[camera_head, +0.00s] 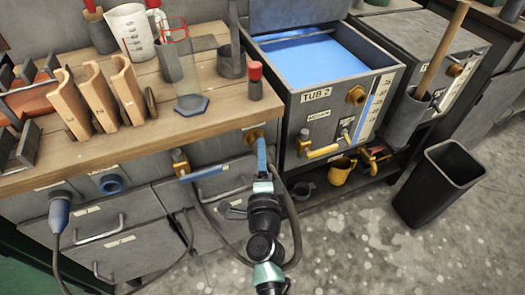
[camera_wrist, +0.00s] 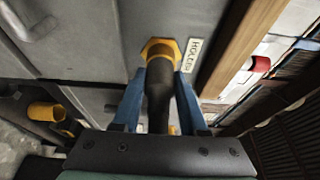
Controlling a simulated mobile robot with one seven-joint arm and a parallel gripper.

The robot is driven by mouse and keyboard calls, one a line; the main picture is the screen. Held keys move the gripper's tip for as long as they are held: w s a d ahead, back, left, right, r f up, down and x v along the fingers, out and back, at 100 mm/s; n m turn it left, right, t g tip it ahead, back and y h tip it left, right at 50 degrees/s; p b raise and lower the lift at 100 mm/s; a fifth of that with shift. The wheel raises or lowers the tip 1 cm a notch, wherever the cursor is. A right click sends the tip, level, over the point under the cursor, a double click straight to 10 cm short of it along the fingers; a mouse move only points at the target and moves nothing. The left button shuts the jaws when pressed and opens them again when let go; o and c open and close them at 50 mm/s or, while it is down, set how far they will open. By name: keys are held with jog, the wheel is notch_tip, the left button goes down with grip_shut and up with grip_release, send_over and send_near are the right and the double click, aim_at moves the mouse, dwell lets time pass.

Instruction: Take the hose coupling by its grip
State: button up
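The hose coupling (camera_wrist: 158,84) is a dark cylinder seated in a yellow hexagonal fitting (camera_wrist: 162,47) on the grey cabinet front, beside a label that seems to read "HOLDER". In the head view the fitting (camera_head: 255,136) shows just below the bench edge, with the coupling mostly hidden by my gripper. My gripper (camera_head: 262,155) has blue fingers, and in the wrist view the two fingers (camera_wrist: 159,80) stand on either side of the dark grip, very close to it. I cannot tell whether they press on it.
A dark hose (camera_head: 296,235) loops beneath my arm. A blue-handled tap (camera_head: 202,174) sticks out to the left. Tub 2 (camera_head: 298,130) stands to the right with a yellow-handled valve (camera_head: 320,152). A black bin (camera_head: 440,184) stands on the floor. The wooden bench (camera_head: 225,110) overhangs above.

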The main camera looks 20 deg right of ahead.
aim_at(269, 166)
grip_shut()
jog(key=shift+s, duration=0.1)
jog(key=shift+s+d, duration=0.1)
jog(key=shift+s, duration=2)
